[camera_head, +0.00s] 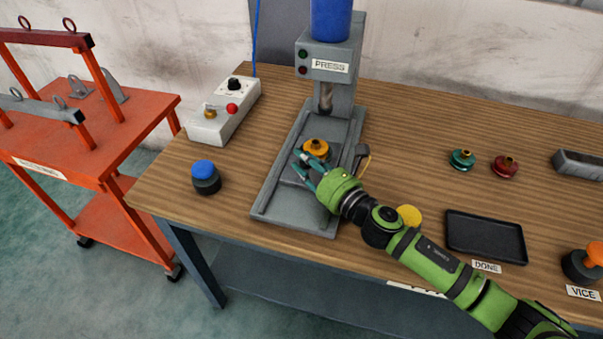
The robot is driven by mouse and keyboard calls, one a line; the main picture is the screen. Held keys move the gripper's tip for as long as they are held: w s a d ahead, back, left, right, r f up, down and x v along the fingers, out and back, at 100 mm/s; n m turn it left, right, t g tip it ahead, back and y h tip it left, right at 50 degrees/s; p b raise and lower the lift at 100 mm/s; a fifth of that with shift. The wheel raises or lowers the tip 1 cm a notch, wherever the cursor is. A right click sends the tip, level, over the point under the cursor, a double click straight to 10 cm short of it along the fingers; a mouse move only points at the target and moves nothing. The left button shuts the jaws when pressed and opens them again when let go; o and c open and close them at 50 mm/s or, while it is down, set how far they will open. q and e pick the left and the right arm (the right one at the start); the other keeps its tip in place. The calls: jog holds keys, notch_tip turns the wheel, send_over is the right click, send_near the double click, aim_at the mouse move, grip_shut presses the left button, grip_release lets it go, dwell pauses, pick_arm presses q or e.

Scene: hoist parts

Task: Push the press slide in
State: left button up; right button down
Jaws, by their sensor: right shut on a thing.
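The grey press (322,62) stands at the back of the wooden table, with a blue top and a "PRESS" label. Its long grey bed (275,200) runs toward the front edge. An orange-yellow round part (316,147) sits on the press slide (322,163), in front of the ram. My right gripper (300,163) reaches in from the right, low over the bed. Its fingers are beside the front left of the orange part and shut on the slide; the grip itself is partly hidden. My left gripper is not in view.
A white control box (222,112) and a blue-topped round thing (206,177) stand left of the press. Green (462,159) and red (504,166) parts, a black tray (484,238) and a yellow disc (409,215) lie right. An orange cart (85,145) is beside the table.

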jog(key=shift+w+r, duration=0.15)
jog(key=shift+s+a+r, duration=0.1)
jog(key=shift+s+r, duration=0.05)
jog(key=shift+s, duration=0.2)
jog(key=c, duration=0.9)
grip_release()
jog(key=shift+c, duration=0.2)
jog(key=shift+s+d+f, duration=0.25)
jog(key=shift+s+d, duration=0.15)
jog(key=shift+s, duration=0.1)
jog(key=v, duration=1.1)
jog(key=shift+r, duration=0.15)
